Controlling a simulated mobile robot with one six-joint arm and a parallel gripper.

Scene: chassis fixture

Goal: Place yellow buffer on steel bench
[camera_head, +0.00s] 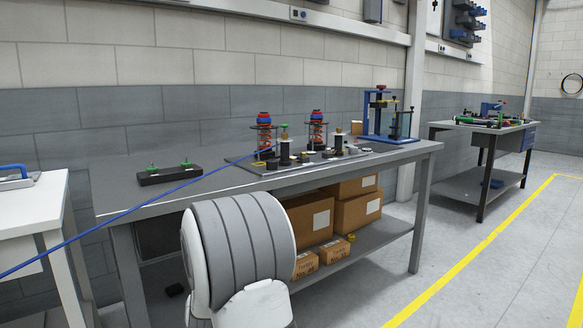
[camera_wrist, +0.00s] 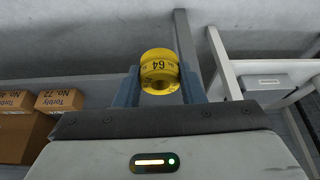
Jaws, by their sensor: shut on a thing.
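A yellow buffer (camera_wrist: 159,69), a short ringed cylinder with dark print, is held between the two blue-grey fingers of my gripper (camera_wrist: 159,84) in the wrist view. My gripper is shut on it. In the head view my arm's white and grey link hides the gripper and the held buffer. The grey steel bench (camera_head: 218,181) stands behind my arm, with a lower shelf (camera_head: 370,240). The wrist view shows bench legs and shelf behind the buffer, and the buffer looks clear of them.
The bench holds a black block with green knobs (camera_head: 170,173), a fixture plate with red-topped springs (camera_head: 264,132) and a blue press (camera_head: 384,115). Cardboard boxes (camera_head: 357,212) fill the shelf; a small yellow piece (camera_head: 351,238) shows there. The bench top's front left is bare. A blue line crosses the view.

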